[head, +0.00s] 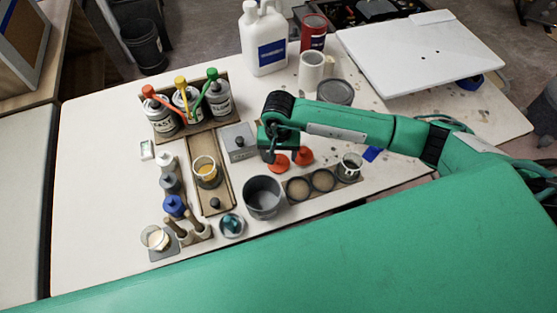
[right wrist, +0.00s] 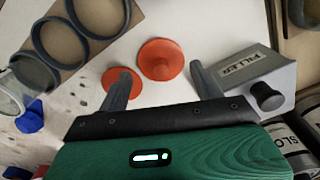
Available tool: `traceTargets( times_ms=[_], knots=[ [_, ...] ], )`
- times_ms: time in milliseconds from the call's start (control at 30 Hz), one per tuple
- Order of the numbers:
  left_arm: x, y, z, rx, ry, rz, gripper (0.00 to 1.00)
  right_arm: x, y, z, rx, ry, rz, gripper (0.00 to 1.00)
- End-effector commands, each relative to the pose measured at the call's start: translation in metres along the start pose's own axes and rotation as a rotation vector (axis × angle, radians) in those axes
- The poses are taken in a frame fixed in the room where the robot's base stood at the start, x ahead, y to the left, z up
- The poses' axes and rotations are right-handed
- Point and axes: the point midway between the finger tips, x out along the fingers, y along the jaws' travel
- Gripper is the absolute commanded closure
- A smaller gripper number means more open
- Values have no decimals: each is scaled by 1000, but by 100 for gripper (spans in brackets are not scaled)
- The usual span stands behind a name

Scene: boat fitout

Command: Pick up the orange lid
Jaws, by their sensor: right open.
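Two orange round pieces lie on the white table. One is an orange lid (right wrist: 162,60) with a raised knob in its middle; in the head view it is the left piece (head: 279,164). The other orange piece (right wrist: 113,78) is partly hidden behind a finger in the right wrist view; it shows on the right in the head view (head: 304,156). My right gripper (right wrist: 160,72) is open and empty. Its fingers point towards the knobbed lid, which appears between and just beyond the fingertips. Contact cannot be told. My left gripper is not in view.
A grey filler box (right wrist: 245,72) with a black knob stands close beside the right finger. A board with rings (right wrist: 62,57) lies on the other side. A grey pot (head: 263,197) stands in front. Bottles with coloured spouts (head: 187,100) stand at the back left.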

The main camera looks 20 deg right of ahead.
Motion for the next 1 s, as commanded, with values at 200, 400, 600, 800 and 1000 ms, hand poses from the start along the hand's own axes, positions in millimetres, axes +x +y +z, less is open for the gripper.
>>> traceTargets(
  times_ms=[200,400,600,800,1000],
  knots=[
    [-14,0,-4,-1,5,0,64,28,-1,0,2,-3,0,33],
    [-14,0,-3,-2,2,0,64,37,-1,-1,1,1,-1,33],
    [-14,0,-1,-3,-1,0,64,37,-1,-1,1,0,-1,47],
    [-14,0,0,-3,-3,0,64,36,-1,-1,1,0,-1,61],
    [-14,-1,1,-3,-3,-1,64,36,-1,-1,1,0,-1,61]
  ],
)
